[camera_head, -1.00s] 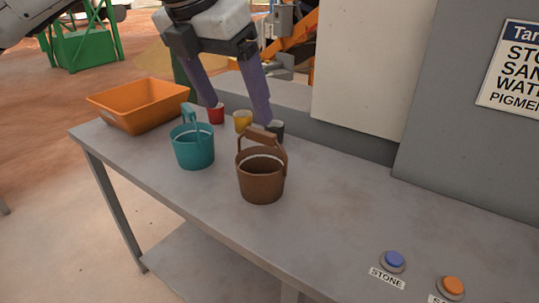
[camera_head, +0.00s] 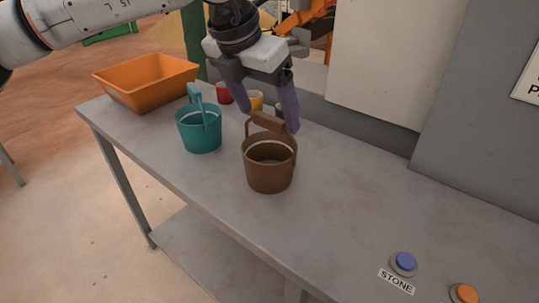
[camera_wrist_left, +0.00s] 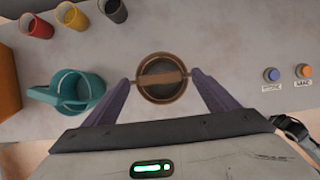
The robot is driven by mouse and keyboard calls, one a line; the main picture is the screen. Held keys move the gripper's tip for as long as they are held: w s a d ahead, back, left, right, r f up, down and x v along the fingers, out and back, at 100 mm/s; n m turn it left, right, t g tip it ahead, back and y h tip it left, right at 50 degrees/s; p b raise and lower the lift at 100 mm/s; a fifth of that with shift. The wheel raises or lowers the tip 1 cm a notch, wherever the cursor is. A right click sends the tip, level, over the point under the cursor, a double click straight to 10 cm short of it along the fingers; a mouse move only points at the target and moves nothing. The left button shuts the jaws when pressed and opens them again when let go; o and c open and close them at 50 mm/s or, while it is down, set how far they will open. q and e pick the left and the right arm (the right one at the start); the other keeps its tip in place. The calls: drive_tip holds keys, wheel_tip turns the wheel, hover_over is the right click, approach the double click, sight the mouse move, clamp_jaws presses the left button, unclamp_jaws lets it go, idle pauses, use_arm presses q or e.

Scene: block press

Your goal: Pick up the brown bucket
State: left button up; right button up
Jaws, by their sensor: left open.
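The brown bucket (camera_head: 269,172) stands upright on the grey table, its handle raised over the opening. In the left wrist view the brown bucket (camera_wrist_left: 162,92) sits between my finger tips, with the handle running across it. My left gripper (camera_head: 270,122) is open, its purple fingers pointing down on either side of the handle. In the left wrist view the left gripper (camera_wrist_left: 162,83) spans the bucket, with a finger at each side. I cannot tell whether a finger touches it. My right gripper is not in view.
A teal bucket (camera_head: 200,132) stands just left of the brown one. An orange bin (camera_head: 147,84) is at the far left end. Red (camera_head: 224,93) and yellow (camera_head: 256,101) cups stand behind. Blue (camera_head: 404,262) and orange (camera_head: 464,293) buttons are at right. The table between is clear.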

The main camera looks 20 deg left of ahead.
use_arm(q)
drive_tip(key=shift+w+f, duration=0.15)
drive_tip(key=shift+f, duration=0.3)
drive_tip(key=shift+c, duration=0.2)
